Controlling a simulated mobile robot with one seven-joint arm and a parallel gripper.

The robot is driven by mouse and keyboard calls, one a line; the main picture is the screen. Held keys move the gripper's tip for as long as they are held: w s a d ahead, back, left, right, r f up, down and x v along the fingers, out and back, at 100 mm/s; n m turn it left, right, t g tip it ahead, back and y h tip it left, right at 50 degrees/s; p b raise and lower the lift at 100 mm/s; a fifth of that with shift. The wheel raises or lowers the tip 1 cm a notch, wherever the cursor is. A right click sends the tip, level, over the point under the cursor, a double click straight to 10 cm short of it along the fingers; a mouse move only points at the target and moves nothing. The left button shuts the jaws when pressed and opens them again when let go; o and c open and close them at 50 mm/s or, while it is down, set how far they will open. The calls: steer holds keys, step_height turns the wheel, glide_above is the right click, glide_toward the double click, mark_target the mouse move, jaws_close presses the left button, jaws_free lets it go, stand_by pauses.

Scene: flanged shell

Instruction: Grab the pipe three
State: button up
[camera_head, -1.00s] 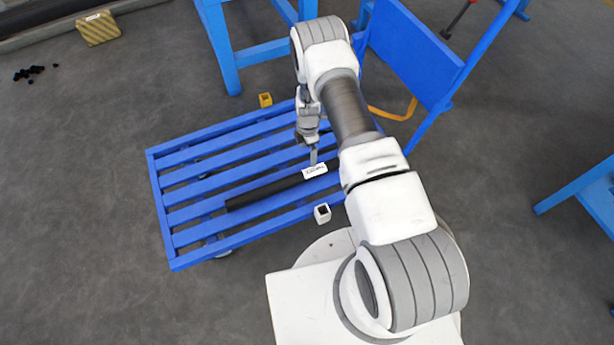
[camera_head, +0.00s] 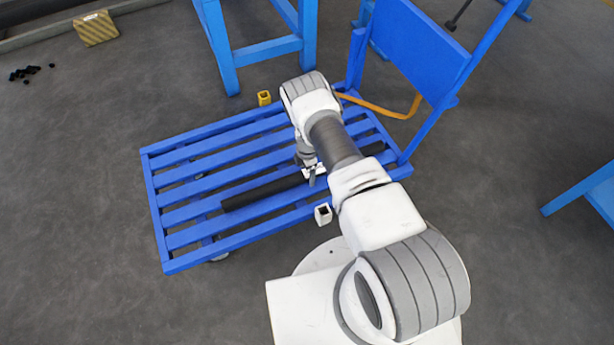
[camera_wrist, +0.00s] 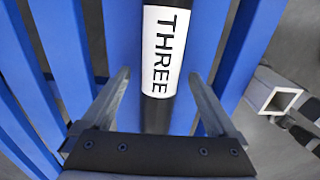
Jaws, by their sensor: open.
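The pipe (camera_head: 262,190) is a long black tube lying on the slats of a blue cart. In the wrist view the pipe (camera_wrist: 150,119) runs up the middle and carries a white label (camera_wrist: 165,50) reading THREE. My gripper (camera_wrist: 160,82) is open, with one finger on each side of the pipe near the label. In the head view my gripper (camera_head: 312,176) is low over the label, and my arm hides part of the pipe there.
The blue slatted cart (camera_head: 155,205) has an upright blue panel (camera_head: 420,50) at its right end. A white square tube (camera_head: 323,214) stands by its near edge and a yellow one (camera_head: 264,98) by its far edge. A blue table (camera_head: 227,65) stands behind.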

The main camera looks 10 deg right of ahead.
jaws_close()
stand_by(0.5)
steer(key=shift+w, duration=0.1)
